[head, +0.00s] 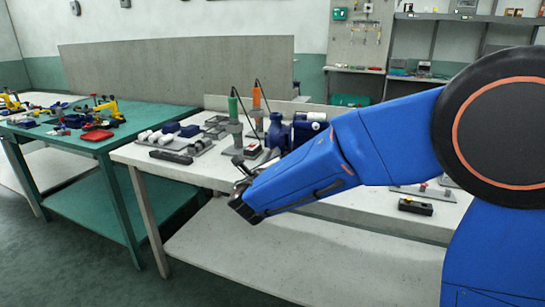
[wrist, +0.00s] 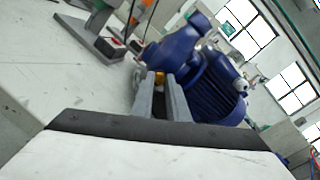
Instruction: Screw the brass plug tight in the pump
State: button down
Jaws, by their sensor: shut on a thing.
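The blue pump (head: 277,131) stands on the white bench. In the wrist view its blue casing and finned motor (wrist: 214,95) fill the space just beyond my fingertips. My gripper (wrist: 160,82) is shut on the brass plug (wrist: 159,77), which shows as a small yellow bit between the two grey fingers. The plug is at or very close to the pump's casing; I cannot tell how deep it sits in the port. In the head view my gripper (head: 240,186) is at the bench's front edge, and the plug cannot be made out there.
Tool stands with a green handle (head: 233,107) and an orange handle (head: 256,98) stand by the pump. Grey fixtures with white and dark parts (head: 172,135) lie to the left. A black block (head: 415,206) lies at right. A green table (head: 90,140) stands further left.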

jog(key=shift+m, duration=1.7)
jog(key=shift+m, duration=1.7)
